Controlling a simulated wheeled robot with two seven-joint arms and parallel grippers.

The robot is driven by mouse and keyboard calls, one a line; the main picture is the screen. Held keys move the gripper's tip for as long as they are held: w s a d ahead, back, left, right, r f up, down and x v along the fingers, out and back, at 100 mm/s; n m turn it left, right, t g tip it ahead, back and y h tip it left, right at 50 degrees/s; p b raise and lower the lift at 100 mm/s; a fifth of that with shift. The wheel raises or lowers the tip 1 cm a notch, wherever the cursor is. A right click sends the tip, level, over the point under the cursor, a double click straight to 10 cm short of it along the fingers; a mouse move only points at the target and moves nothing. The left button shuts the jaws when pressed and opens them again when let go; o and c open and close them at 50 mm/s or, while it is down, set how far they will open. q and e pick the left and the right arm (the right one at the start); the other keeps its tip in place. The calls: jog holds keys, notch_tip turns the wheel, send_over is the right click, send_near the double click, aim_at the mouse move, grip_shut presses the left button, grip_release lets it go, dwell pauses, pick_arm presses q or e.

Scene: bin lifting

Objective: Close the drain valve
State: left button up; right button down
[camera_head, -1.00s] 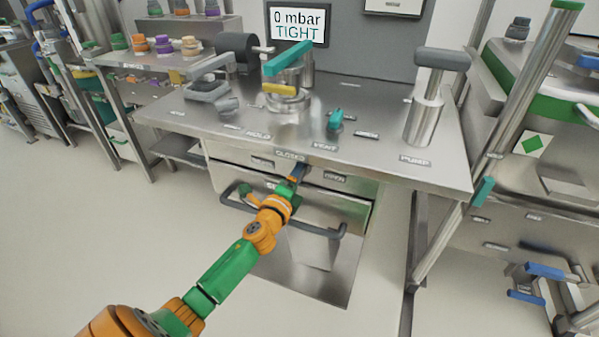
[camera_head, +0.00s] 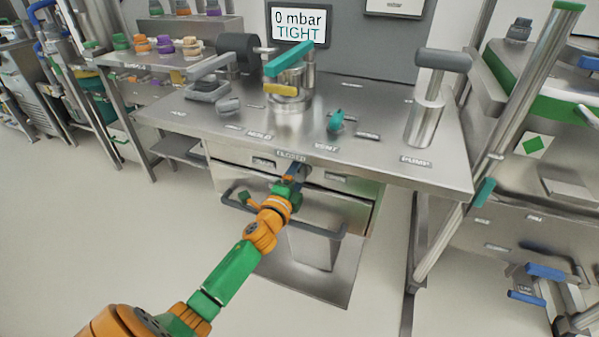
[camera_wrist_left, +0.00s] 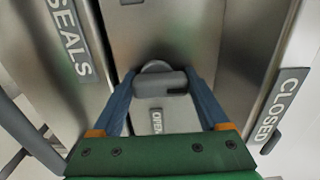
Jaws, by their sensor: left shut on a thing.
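My left gripper (camera_head: 294,176) reaches under the bench's front edge at the "CLOSED" label (camera_head: 290,154). In the left wrist view, its two blue fingers (camera_wrist_left: 160,95) stand on both sides of a dark grey valve handle (camera_wrist_left: 160,83) and are shut on it. The handle lies crosswise between the fingers, with a round metal part behind it. An "OPEN" label (camera_wrist_left: 156,122) shows below the handle, and a "CLOSED" label (camera_wrist_left: 277,106) is at the right. In the head view the gripper mostly hides the handle. My right gripper is not in view.
The steel bench (camera_head: 385,150) carries a teal-handled fitting (camera_head: 289,80), a small teal vent lever (camera_head: 336,120) and a pump handle (camera_head: 443,62). A screen (camera_head: 298,22) reads "0 mbar TIGHT".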

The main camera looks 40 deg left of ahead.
pick_arm(q)
jog(key=shift+f, duration=0.1)
jog(key=o, duration=1.2)
jog(key=shift+o, duration=0.2)
jog(key=v, duration=0.7)
jog(key=shift+p, duration=0.3)
jog(key=shift+s, duration=0.1)
